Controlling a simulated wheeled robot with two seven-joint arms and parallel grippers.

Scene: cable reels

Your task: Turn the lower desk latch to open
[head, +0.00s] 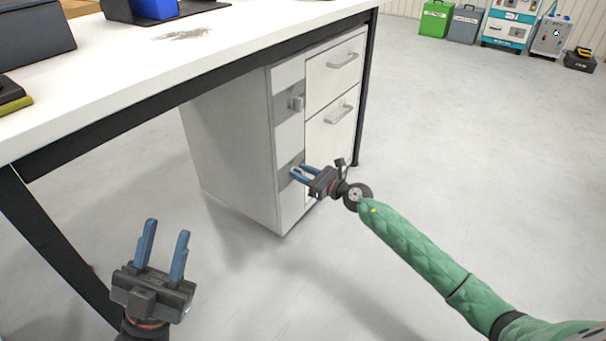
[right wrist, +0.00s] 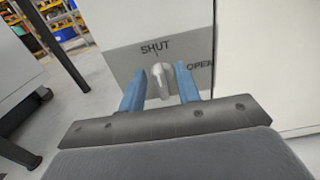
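The lower desk latch (right wrist: 161,84) is a small light-grey knob on a grey plate, below the word SHUT; the word OPEN is to its right. Its handle looks roughly upright in line with SHUT. My right gripper (head: 301,171) is at the lower plate of the white drawer unit (head: 238,150). Its blue fingers are open, one on each side of the latch, with a visible gap on both sides. In the head view the fingers hide the lower latch. My left gripper (head: 163,250) is open and empty, low at the left, away from the unit.
The upper latch (head: 297,103) sits on the same unit above the lower one. Drawers with bar handles (head: 342,60) are beside it. The white desk top (head: 230,38) overhangs the unit, with a black leg (head: 367,90) at the right. The floor in front is clear.

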